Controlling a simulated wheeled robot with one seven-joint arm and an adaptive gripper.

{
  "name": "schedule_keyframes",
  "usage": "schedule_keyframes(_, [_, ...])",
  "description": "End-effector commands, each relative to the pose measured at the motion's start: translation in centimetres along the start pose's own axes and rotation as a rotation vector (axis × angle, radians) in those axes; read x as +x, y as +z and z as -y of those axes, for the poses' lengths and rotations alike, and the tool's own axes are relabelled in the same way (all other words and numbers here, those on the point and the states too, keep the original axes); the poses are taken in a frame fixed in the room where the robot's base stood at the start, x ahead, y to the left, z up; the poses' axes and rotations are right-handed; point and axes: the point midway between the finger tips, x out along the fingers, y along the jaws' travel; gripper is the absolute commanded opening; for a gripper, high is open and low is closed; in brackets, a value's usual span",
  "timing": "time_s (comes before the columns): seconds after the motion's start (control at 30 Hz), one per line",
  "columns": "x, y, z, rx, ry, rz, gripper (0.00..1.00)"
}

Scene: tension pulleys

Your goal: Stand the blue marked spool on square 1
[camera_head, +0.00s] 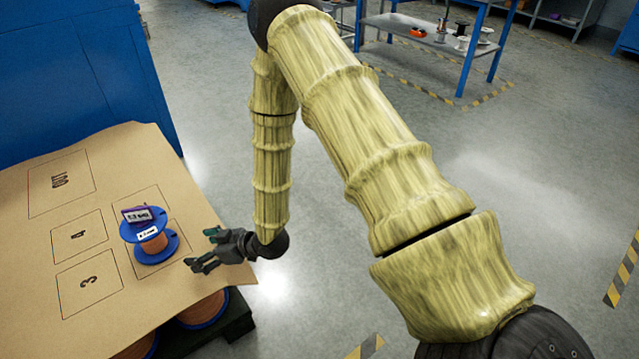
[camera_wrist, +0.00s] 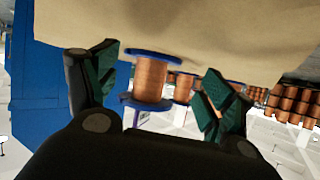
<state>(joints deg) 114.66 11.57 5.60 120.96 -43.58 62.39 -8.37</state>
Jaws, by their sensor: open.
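A blue-flanged spool wound with copper wire (camera_head: 152,243) stands upright on the brown sheet, its base over the lower right outlined square (camera_head: 180,262). A white label shows on its top flange. A small purple item with a white label (camera_head: 144,214) is seen at its top; whether it rests on the spool or is part of it, I cannot tell. The spool hides any number in that square. My gripper (camera_head: 202,249) is open, just right of the spool, fingers towards it. In the wrist view the spool (camera_wrist: 151,79) shows between the open fingers (camera_wrist: 160,68), apparently untouched.
The brown sheet (camera_head: 120,300) carries other outlined squares, including one marked 3 (camera_head: 88,281) and one marked 4 (camera_head: 78,235). More copper spools (camera_head: 203,309) sit below its edge. A blue cabinet (camera_head: 80,70) stands behind; a blue shelf table (camera_head: 430,40) is far off.

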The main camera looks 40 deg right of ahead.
Motion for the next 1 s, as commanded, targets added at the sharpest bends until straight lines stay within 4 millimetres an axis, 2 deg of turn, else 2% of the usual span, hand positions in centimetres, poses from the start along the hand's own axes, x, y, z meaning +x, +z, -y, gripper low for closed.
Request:
schedule_keyframes(0.03, [-0.8,3.1,0.9,0.047,0.019,0.072,0.82])
schedule_keyframes(0.17, [-4.1,11.3,3.1,0.187,0.098,0.287,0.82])
schedule_keyframes(0.2, [-5.5,13.8,3.9,0.230,0.125,0.356,0.82])
schedule_keyframes(0.27, [-7.9,17.5,5.3,0.296,0.169,0.464,0.82])
schedule_keyframes(0.3, [-9.7,19.8,6.2,0.337,0.200,0.536,0.82])
schedule_keyframes(0.4, [-14.7,24.8,8.7,0.435,0.278,0.709,0.82])
schedule_keyframes(0.5, [-19.4,28.3,11.0,0.513,0.351,0.856,0.82])
schedule_keyframes(0.6, [-23.2,30.5,12.6,0.568,0.411,0.963,0.82])
schedule_keyframes(0.7, [-25.5,31.6,13.7,0.600,0.448,1.028,0.82])
schedule_keyframes(0.8, [-26.5,32.0,14.1,0.614,0.466,1.054,0.82])
schedule_keyframes(1.0, [-26.6,32.0,14.1,0.616,0.469,1.057,0.82])
